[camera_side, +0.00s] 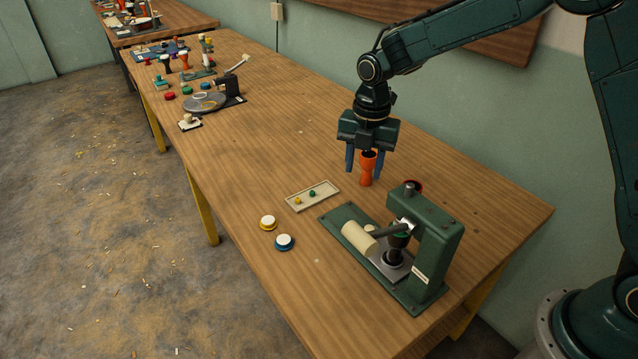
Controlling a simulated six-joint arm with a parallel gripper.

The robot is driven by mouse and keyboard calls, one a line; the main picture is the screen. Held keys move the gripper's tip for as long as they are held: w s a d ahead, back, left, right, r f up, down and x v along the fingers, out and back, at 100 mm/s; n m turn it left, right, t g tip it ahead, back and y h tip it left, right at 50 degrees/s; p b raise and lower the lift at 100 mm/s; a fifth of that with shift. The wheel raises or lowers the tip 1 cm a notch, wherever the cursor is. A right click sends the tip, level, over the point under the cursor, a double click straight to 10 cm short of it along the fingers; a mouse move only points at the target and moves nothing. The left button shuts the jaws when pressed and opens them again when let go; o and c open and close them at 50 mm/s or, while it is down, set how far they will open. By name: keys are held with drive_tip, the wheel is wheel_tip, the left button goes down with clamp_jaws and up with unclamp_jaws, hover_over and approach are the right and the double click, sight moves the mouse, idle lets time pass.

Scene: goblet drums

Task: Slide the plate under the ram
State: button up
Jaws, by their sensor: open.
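A green press (437,245) stands on its green base (345,215) near the table's right end. Its lever has a thick cream grip (358,238) pointing left. A grey metal plate (379,266) lies on the base at the foot of the press, with a dark round piece on it. The dark ram area (398,236) is above that piece; I cannot tell how exactly they line up. My gripper (362,160) is open, pointing down behind the press, with its blue fingers about an orange goblet drum (367,170) standing upright. Contact between fingers and drum cannot be told.
A cream tray (325,188) with small yellow and green pieces lies left of the drum. The mid-table is clear.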

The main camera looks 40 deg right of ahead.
drive_tip(key=f+m, duration=0.4)
drive_tip(key=m, duration=0.1)
drive_tip(key=f+m, duration=0.4)
drive_tip(key=m, duration=0.1)
drive_tip(key=f+m, duration=0.5)
drive_tip(key=shift+a+f+m, duration=0.1)
drive_tip(key=shift+a+m, duration=0.15)
drive_tip(key=shift+m, duration=0.15)
drive_tip(key=shift+w+f, duration=0.15)
drive_tip(key=shift+w, duration=0.65)
drive_tip(key=shift+w+f, duration=0.15)
drive_tip(key=shift+w, duration=1.4)
drive_tip(key=shift+w+r, duration=0.1)
drive_tip(key=shift+w, duration=0.2)
wheel_tip(320, 180, up, 13)
drive_tip(key=shift+s+r, duration=0.1)
drive_tip(key=shift+r, duration=2.95)
